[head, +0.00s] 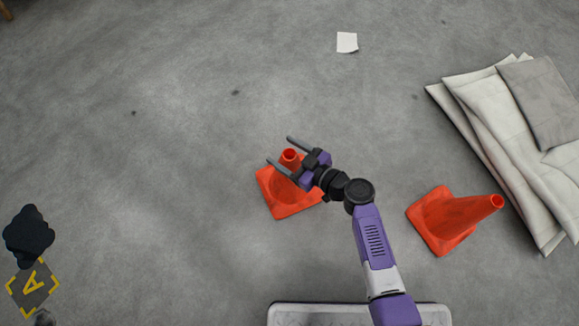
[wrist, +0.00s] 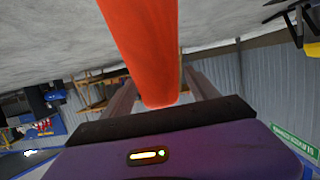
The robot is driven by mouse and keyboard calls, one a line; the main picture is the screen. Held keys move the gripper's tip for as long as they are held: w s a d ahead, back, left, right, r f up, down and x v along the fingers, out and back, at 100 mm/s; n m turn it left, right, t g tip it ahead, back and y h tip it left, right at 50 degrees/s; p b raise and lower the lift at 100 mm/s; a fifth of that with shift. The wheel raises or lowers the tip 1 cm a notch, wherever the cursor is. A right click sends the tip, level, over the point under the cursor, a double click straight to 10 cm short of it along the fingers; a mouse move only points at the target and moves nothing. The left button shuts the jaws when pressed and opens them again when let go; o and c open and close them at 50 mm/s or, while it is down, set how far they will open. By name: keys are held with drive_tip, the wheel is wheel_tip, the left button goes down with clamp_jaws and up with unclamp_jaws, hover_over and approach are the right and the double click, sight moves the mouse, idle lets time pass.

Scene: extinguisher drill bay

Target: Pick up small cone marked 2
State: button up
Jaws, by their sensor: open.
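Two orange cones stand on the grey floor in the head view. The left cone (head: 289,200) is upright, and my gripper (head: 279,149) is at its top with the fingers open. The cone's tip shows between the two fingers. In the wrist view the orange cone (wrist: 143,45) fills the upper middle, between the fingers (wrist: 160,95), with its narrow end near the palm. The right cone (head: 452,218) stands apart, to the right of my arm. No number is readable on either cone, so I cannot tell which is marked 2.
Folded pale sheets (head: 500,135) lie on the right. A white paper (head: 347,42) lies at the top. A dark object (head: 29,236) and a yellow-marked floor tile (head: 33,285) are at the lower left. The floor left of the gripper is clear.

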drive_tip(key=shift+w+a+f, duration=0.2)
drive_tip(key=shift+w+a, duration=0.2)
drive_tip(key=shift+a, duration=0.05)
drive_tip(key=shift+c, duration=0.4)
clamp_jaws()
drive_tip(key=shift+r, duration=0.1)
